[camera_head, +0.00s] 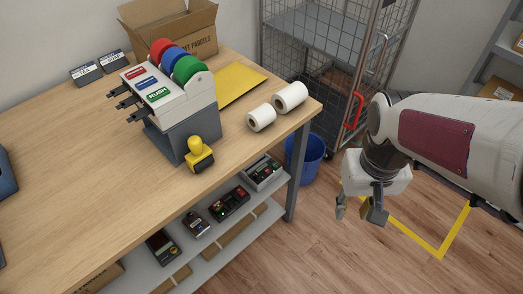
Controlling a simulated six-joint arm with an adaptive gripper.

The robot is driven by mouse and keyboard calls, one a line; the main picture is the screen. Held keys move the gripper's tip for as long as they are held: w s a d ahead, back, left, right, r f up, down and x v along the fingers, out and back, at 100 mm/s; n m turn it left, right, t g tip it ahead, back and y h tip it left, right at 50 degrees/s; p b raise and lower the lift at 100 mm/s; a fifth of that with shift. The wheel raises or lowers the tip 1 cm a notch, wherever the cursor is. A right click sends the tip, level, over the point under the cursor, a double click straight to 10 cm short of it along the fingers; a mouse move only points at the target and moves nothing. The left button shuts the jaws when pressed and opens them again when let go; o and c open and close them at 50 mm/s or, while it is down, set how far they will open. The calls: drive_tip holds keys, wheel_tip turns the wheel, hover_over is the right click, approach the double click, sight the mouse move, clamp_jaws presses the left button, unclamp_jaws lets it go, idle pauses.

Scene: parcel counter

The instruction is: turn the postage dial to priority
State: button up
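I cannot pick out a postage dial or a priority mark in the head view. Several small devices with coloured parts sit on the shelf under the counter: a grey one (263,172), a black one with red parts (230,204), a small dark one (196,224) and a dark one with a red display (162,246). Their knobs and labels are too small to read. My gripper (357,211) hangs over the floor, right of the counter and apart from everything. Its two fingers are spread with nothing between them.
The wooden counter (75,165) holds a label dispenser (175,95) with red, blue and green rolls, a yellow stamp (199,155), white rolls (290,96), a yellow envelope (240,85) and an open carton (190,35). A blue bin (308,160) and wire cage (325,60) stand behind my gripper.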

drive_tip(key=w+f+n, duration=0.1)
drive_tip(key=w+f, duration=0.9)
drive_tip(key=f, duration=0.5)
drive_tip(key=w+f+n, duration=0.1)
drive_tip(key=w+f, duration=1)
drive_tip(key=f, duration=0.4)
drive_tip(key=w+a+f+n+t+y, duration=0.1)
drive_tip(key=w+a+f+t, duration=0.15)
drive_tip(key=f, duration=0.85)
drive_tip(key=w+a+f+n+t+y, duration=0.1)
drive_tip(key=a+f+t, duration=0.15)
drive_tip(key=f, duration=0.85)
drive_tip(key=w+a+f+n+t+y, duration=0.1)
drive_tip(key=a+f+y, duration=0.15)
drive_tip(key=f, duration=0.85)
drive_tip(key=w+a+r+n+t+y, duration=0.1)
drive_tip(key=w+a+r+t+y, duration=0.1)
drive_tip(key=r, duration=0.5)
drive_tip(key=w+a+r+n+t+y, duration=0.1)
drive_tip(key=w+a+r+t+y, duration=0.2)
drive_tip(key=w+a+r+t, duration=0.2)
wheel_tip(320, 180, up, 2)
drive_tip(key=shift+a+r+t+y, duration=0.2)
drive_tip(key=shift+a+t+y, duration=0.15)
drive_tip(key=shift+a+t, duration=0.25)
drive_tip(key=shift+w+a, duration=0.1)
drive_tip(key=shift+w, duration=0.1)
